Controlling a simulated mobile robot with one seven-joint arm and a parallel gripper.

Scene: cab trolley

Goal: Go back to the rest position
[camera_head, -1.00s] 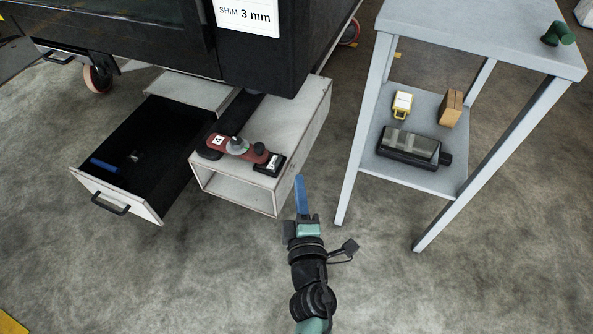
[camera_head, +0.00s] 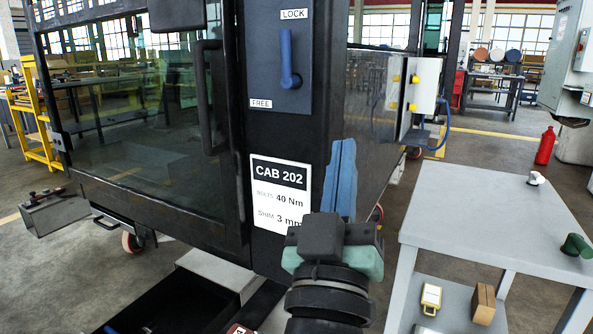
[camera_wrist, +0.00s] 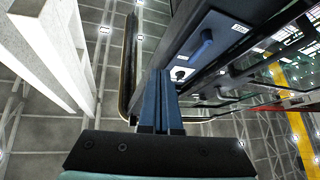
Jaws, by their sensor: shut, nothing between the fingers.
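My gripper (camera_head: 342,178) is in front of the cab's dark corner post in the head view, pointing up, with its blue fingers together and nothing between them. The blue fingers (camera_wrist: 166,95) also show shut and empty in the wrist view. The cab (camera_head: 150,130) carries a white plate (camera_head: 280,195) reading CAB 202, 40 Nm, shim 3 mm. Above it is a dark panel with a blue lever (camera_head: 287,58) between the labels LOCK and FREE. In the wrist view the lever (camera_wrist: 201,44) shows at the upper right.
A grey table (camera_head: 480,215) stands at the right with a green object (camera_head: 576,246) on top. Its lower shelf holds a yellow item (camera_head: 431,298) and a wooden block (camera_head: 484,303). A red extinguisher (camera_head: 545,146) stands far right.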

